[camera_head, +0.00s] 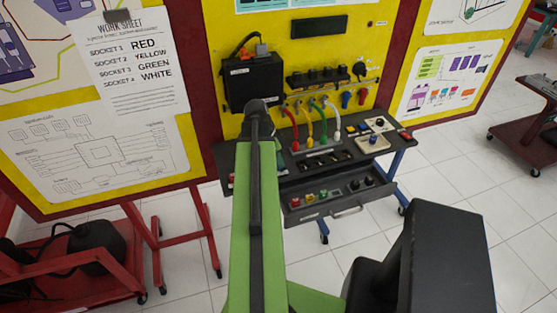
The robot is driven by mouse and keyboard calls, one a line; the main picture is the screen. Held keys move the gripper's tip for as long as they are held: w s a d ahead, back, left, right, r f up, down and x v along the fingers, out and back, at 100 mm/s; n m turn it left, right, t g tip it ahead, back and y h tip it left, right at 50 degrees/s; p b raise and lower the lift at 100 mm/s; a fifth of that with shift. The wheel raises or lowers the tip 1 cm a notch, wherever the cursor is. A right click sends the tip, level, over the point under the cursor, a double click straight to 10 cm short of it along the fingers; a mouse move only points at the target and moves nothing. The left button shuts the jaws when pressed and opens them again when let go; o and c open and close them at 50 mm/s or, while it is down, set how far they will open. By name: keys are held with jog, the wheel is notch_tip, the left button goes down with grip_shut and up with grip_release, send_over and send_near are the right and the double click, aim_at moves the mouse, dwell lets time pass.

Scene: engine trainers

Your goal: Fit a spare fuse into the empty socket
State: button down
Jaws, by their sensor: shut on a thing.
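My green arm (257,215) rises from the bottom to a dark joint in front of the yellow panel. My gripper does not show; the arm hides what lies behind it. A pulled-out grey drawer (345,209) under the bench holds small red, yellow and green pieces (310,197), which may be the fuses, and dark pieces (361,182) further right. They are too small to tell for sure. A row of dark slots (327,160) lies on the bench top. I cannot tell which socket is empty.
Red, yellow, green and white cables (322,125) run from the panel (352,50) to the dark bench (243,158). A black box (252,82) hangs on the panel. A work sheet (133,65) hangs left. A red cart (70,262) stands lower left.

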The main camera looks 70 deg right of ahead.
jog(key=shift+f+b, duration=0.5)
jog(key=shift+f, duration=0.05)
jog(key=c, duration=1.6)
grip_release()
jog(key=shift+r, duration=0.15)
jog(key=p+v, duration=0.5)
jog(key=shift+r, duration=0.1)
jog(key=shift+r+p, duration=0.6)
jog(key=shift+p, duration=0.15)
